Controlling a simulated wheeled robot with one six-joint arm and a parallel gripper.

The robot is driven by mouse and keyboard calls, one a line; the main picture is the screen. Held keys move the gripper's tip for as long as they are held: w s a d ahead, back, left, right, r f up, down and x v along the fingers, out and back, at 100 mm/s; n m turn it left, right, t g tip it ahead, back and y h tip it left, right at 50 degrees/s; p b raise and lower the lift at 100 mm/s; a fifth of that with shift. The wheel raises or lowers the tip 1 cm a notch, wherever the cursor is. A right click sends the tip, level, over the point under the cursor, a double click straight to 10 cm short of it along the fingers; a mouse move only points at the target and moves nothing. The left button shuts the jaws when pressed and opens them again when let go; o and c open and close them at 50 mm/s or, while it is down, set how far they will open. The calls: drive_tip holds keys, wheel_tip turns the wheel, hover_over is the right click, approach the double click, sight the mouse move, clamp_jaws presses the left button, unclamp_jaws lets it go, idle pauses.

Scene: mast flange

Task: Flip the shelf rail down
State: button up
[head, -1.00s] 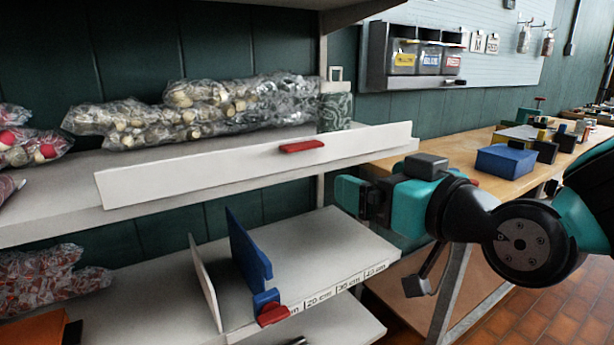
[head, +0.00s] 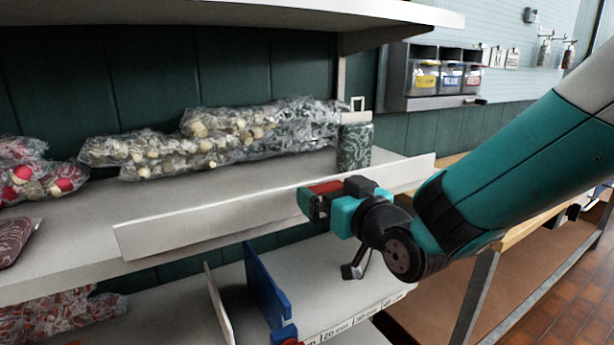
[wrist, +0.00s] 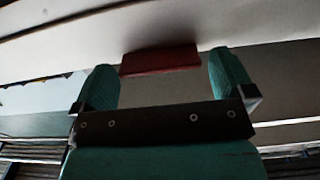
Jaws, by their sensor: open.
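The white shelf rail (head: 210,225) stands upright along the front edge of the middle shelf. Its red tab (head: 326,187) sits on the rail's face, partly hidden behind my gripper in the head view. In the wrist view the red tab (wrist: 160,60) lies ahead, between the two teal fingertips. My gripper (wrist: 164,82) is open, with one finger to each side of the tab, and a gap shows between each finger and the tab. In the head view my gripper (head: 318,205) is right in front of the rail.
Bags of corks or similar pieces (head: 200,145) and a patterned canister (head: 355,145) stand on the shelf behind the rail. A blue divider (head: 266,288) stands on the shelf below. An upper shelf (head: 200,14) hangs overhead. A wooden bench is at the right.

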drive_tip(key=shift+w+a, duration=0.3)
drive_tip(key=shift+w, duration=0.25)
drive_tip(key=c, duration=0.7)
drive_tip(key=shift+f, duration=0.1)
drive_tip(key=shift+c, duration=0.2)
drive_tip(key=shift+f+b, duration=0.1)
drive_tip(key=shift+b, duration=0.35)
